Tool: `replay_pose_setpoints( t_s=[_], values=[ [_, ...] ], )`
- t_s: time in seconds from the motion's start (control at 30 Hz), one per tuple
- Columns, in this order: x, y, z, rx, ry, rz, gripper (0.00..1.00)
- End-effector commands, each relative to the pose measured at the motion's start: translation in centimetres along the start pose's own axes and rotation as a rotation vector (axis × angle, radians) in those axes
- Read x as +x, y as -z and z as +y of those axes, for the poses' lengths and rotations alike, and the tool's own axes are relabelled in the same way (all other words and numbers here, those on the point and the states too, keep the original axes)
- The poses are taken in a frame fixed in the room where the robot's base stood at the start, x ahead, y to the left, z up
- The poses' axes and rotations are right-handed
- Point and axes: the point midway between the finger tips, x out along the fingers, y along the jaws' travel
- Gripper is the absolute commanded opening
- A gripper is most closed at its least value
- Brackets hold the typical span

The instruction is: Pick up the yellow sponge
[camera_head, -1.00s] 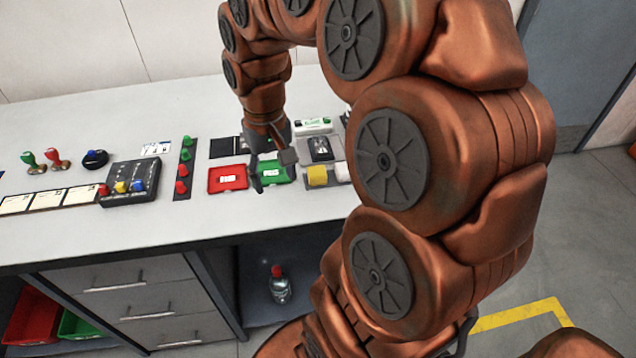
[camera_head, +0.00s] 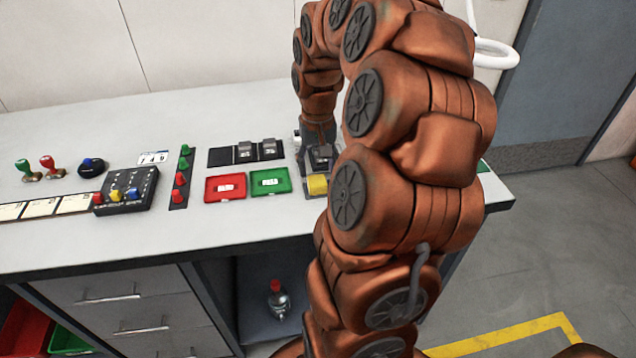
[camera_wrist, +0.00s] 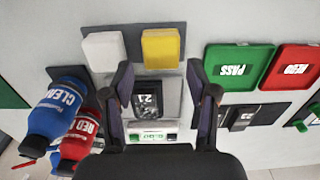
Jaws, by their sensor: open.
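The yellow sponge (camera_head: 317,184) lies on a grey tray on the bench in the head view, at the left edge of my arm. In the wrist view the yellow sponge (camera_wrist: 160,48) is at the top centre, beside a white sponge (camera_wrist: 104,50) on the same tray (camera_wrist: 133,31). My gripper (camera_wrist: 159,68) is open and empty. Its two fingertips lie below and to either side of the yellow sponge in the picture. In the head view my gripper (camera_head: 319,158) is just behind the sponge and partly hidden. Its exact height above the tray is unclear.
A black block marked 21 (camera_wrist: 147,100) shows between my fingers. Blue (camera_wrist: 56,108) and red (camera_wrist: 78,138) bottles are at lower left in the wrist view. Green (camera_head: 271,181) and red (camera_head: 226,187) trays sit left of the sponge. The bench front is clear.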

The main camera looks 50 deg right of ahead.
Motion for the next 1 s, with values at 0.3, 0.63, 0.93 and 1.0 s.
replay_pose_setpoints(
  t_s=[0.3,0.63,0.93,1.0],
  values=[
    [3.6,-0.5,-0.1,0.000,-0.001,-0.008,0.58],
    [4.5,-0.4,-0.1,0.000,0.000,-0.001,0.58],
    [4.5,-0.4,-0.1,0.000,0.000,-0.002,0.27],
    [4.5,-0.4,-0.1,0.000,0.000,-0.002,0.27]
  ],
)
